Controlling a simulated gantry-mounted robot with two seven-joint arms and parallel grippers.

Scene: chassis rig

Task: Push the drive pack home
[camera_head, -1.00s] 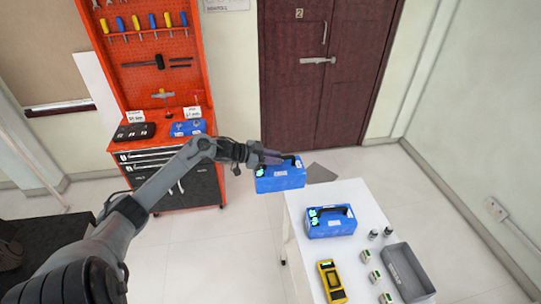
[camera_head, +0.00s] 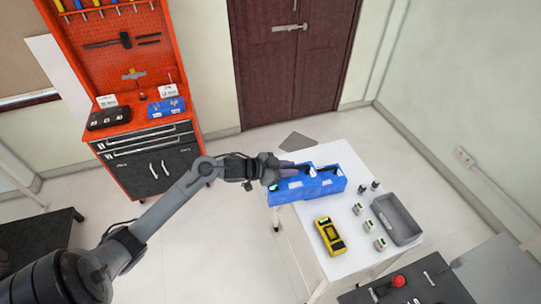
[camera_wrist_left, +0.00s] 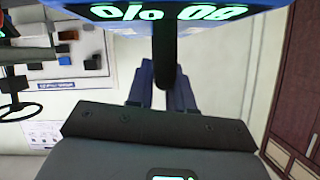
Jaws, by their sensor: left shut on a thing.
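A blue drive pack (camera_head: 290,190) hangs by its dark handle from my left gripper (camera_head: 291,168), at the left end of the white table. My left gripper is shut on the handle (camera_wrist_left: 164,62). In the left wrist view, the blue pack (camera_wrist_left: 90,12) fills the top edge, with glowing green digits upside down. A second blue pack (camera_head: 330,184) is on the table right beside the held one; they overlap in the picture, and I cannot tell whether they touch. My right gripper is not in view.
The white table (camera_head: 347,262) carries a yellow meter (camera_head: 330,236), several small pale blocks, two dark small cylinders and a grey bin (camera_head: 397,219). A dark rig with a red knob (camera_head: 398,281) stands at the lower right. An orange tool cabinet (camera_head: 140,130) stands behind left.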

